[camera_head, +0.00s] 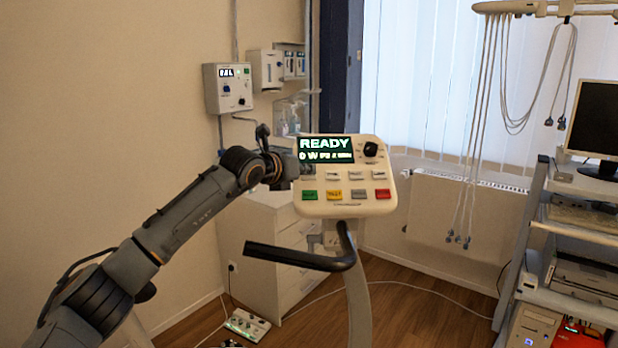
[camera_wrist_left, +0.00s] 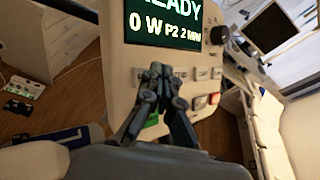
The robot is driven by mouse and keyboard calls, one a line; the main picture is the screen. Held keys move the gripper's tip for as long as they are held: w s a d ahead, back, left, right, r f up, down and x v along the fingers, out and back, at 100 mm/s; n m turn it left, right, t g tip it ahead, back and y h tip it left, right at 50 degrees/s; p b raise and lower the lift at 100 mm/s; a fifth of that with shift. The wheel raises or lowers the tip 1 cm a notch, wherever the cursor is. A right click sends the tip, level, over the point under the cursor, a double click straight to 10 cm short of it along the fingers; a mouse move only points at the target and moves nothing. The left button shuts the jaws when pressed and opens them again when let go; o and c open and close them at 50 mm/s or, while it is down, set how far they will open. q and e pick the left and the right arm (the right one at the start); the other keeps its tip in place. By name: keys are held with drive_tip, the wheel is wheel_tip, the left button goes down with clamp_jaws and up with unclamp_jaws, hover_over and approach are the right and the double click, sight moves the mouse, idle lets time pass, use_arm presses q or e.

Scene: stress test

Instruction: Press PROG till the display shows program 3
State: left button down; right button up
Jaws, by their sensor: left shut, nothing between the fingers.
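The console (camera_head: 345,207) is a cream panel on a post. Its display (camera_head: 325,150) shows READY; in the left wrist view the display (camera_wrist_left: 165,24) reads 0 W, P2 and 2 MIN. Below it are a row of pale buttons (camera_head: 356,175) and a row with green (camera_head: 309,195), yellow (camera_head: 334,194), grey and red (camera_head: 382,194) buttons. I cannot read which is PROG. My left gripper (camera_wrist_left: 158,72) is shut and empty, its tips over the panel just below the display, hiding some buttons; contact is unclear. In the head view it is at the console's left edge. My right gripper is not in view.
A dark knob (camera_head: 371,149) is right of the display. A black handlebar (camera_head: 300,258) sticks out below the console. A white drawer cabinet (camera_head: 262,240) stands behind. A shelf cart with a monitor (camera_head: 598,125) is at the right. Cables lie on the floor.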

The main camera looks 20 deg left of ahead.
use_arm(q)
drive_tip(key=shift+w+a+f+b, duration=0.1)
drive_tip(key=shift+w+f+b, duration=0.05)
drive_tip(key=shift+f+b, duration=0.15)
idle(0.9)
drive_tip(key=shift+s+r+b, duration=0.35)
drive_tip(key=shift+s+r, duration=0.05)
drive_tip(key=shift+r, duration=0.2)
drive_tip(key=shift+d, duration=0.2)
drive_tip(key=shift+s+d+r, duration=0.1)
drive_tip(key=shift+s+r, duration=0.2)
drive_tip(key=shift+r, duration=0.15)
drive_tip(key=shift+s+d+r+b, duration=0.25)
drive_tip(key=shift+s+r, duration=0.35)
drive_tip(key=shift+r, duration=0.2)
drive_tip(key=shift+s+d+r+b, duration=0.15)
drive_tip(key=shift+s+r+b, duration=0.1)
drive_tip(key=shift+s+r, duration=0.4)
drive_tip(key=shift+r, duration=0.15)
